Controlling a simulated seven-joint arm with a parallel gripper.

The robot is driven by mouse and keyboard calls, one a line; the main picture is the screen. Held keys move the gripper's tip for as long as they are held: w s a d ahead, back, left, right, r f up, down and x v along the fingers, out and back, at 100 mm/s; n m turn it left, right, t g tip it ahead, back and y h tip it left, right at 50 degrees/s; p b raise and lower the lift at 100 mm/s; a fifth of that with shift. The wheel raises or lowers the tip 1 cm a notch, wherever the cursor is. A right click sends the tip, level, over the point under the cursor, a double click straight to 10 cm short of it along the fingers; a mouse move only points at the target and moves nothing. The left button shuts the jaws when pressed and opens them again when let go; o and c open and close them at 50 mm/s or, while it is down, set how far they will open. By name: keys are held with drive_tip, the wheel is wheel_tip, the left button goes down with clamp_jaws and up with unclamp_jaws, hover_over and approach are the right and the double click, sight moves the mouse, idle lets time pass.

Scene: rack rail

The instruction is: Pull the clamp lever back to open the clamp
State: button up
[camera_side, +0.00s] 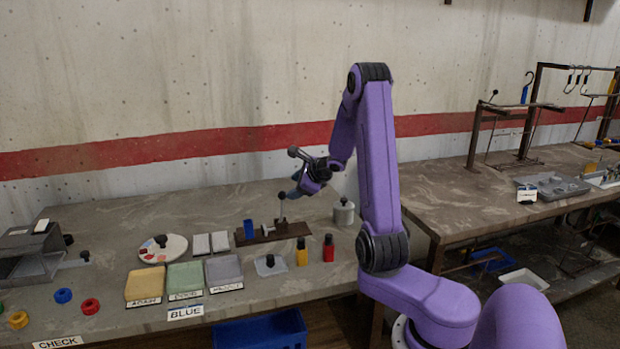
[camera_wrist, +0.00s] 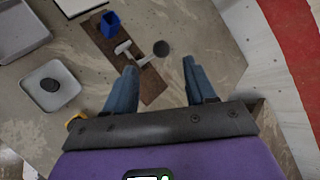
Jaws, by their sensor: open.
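The clamp sits on a brown base board (camera_side: 268,235), which also shows in the wrist view (camera_wrist: 152,90). A blue block (camera_side: 248,229) stands at the board's left end; it is at the top in the wrist view (camera_wrist: 110,24). The clamp lever (camera_side: 282,207) stands roughly upright with a dark ball knob (camera_side: 282,195). In the wrist view the knob (camera_wrist: 161,48) lies just beyond the fingertips, between their lines. A pale T-shaped clamp part (camera_wrist: 122,48) is beside it. My gripper (camera_side: 291,192) is open and empty, close above the knob; contact cannot be told. It also shows in the wrist view (camera_wrist: 159,65).
A grey lidded pot (camera_side: 344,213) stands right of the board. Yellow (camera_side: 302,254) and red (camera_side: 328,249) bottles and a knobbed grey plate (camera_side: 270,265) are in front. Shallow coloured trays (camera_side: 185,277) lie left. A concrete wall (camera_side: 220,80) rises behind.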

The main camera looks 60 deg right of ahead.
drive_tip(key=v, duration=0.7)
drive_tip(key=shift+r, duration=0.1)
drive_tip(key=shift+d, duration=0.1)
drive_tip(key=c, duration=0.6)
drive_tip(key=shift+w+d+r+n, duration=0.15)
drive_tip(key=shift+d+n, duration=0.05)
drive_tip(key=shift+n, duration=0.4)
clamp_jaws()
drive_tip(key=w+d+n+y, duration=0.1)
drive_tip(key=d+n+y, duration=0.15)
drive_tip(key=n, duration=0.55)
drive_tip(key=n+g, duration=0.3)
drive_tip(key=n, duration=0.9)
approach(282, 208)
drive_tip(key=shift+y, duration=0.25)
drive_tip(key=shift+w+d+f, duration=0.35)
drive_tip(key=shift+w+d, duration=0.2)
drive_tip(key=shift+d, duration=0.2)
drive_tip(key=shift+w+d+f, duration=0.35)
drive_tip(key=shift+w+d, duration=0.2)
drive_tip(key=shift+d, duration=0.2)
